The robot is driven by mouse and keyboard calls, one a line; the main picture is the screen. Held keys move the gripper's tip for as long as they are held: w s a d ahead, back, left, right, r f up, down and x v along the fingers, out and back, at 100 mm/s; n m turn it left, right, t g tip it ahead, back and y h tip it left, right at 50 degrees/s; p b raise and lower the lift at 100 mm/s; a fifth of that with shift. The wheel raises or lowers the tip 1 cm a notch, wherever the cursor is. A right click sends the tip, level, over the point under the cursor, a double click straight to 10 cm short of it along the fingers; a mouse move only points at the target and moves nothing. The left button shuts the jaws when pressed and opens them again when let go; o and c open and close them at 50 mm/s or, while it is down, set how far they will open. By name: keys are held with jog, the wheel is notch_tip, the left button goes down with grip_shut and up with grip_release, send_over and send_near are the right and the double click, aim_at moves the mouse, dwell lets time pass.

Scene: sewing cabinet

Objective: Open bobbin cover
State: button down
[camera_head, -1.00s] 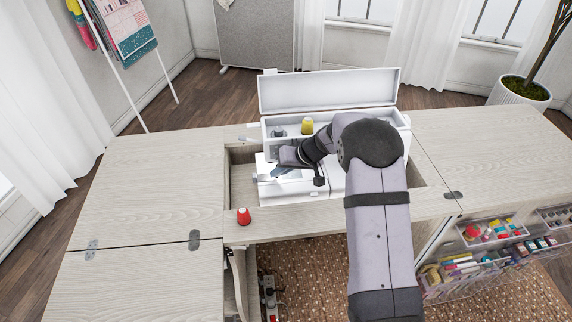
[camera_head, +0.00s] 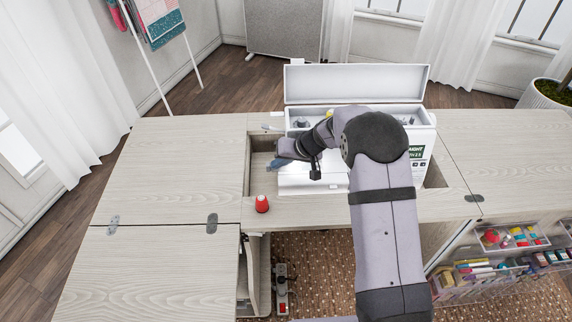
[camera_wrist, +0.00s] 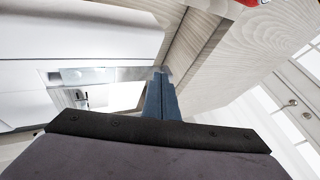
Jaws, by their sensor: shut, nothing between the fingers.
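The white sewing machine (camera_head: 358,86) sits in the cabinet's well with its top lid raised. My gripper (camera_head: 277,163) is at the left end of the machine's bed (camera_head: 300,183), over the gap in the well. In the wrist view its blue-grey fingers (camera_wrist: 160,95) are together and empty, beside the white machine. A metallic strip (camera_wrist: 88,76) and a pale recessed area lie left of the fingers there. I cannot tell for sure which part is the bobbin cover or how far it is open. My arm hides much of the machine in the head view.
A red thread spool (camera_head: 262,204) stands on the wood tabletop in front of the well. The well's wooden edge (camera_wrist: 195,50) is close to the right of my fingers. The left tabletop (camera_head: 170,170) is clear. Bins of thread (camera_head: 510,237) hang at the right.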

jog(key=a+b, duration=0.1)
jog(key=a, duration=0.3)
jog(key=shift+a, duration=0.25)
jog(key=d, duration=0.1)
jog(key=d+b, duration=0.2)
jog(key=shift+d+f, duration=0.25)
jog(key=shift+d, duration=0.05)
jog(key=b+v, duration=0.1)
jog(key=v, duration=0.9)
jog(key=shift+d+r, duration=0.2)
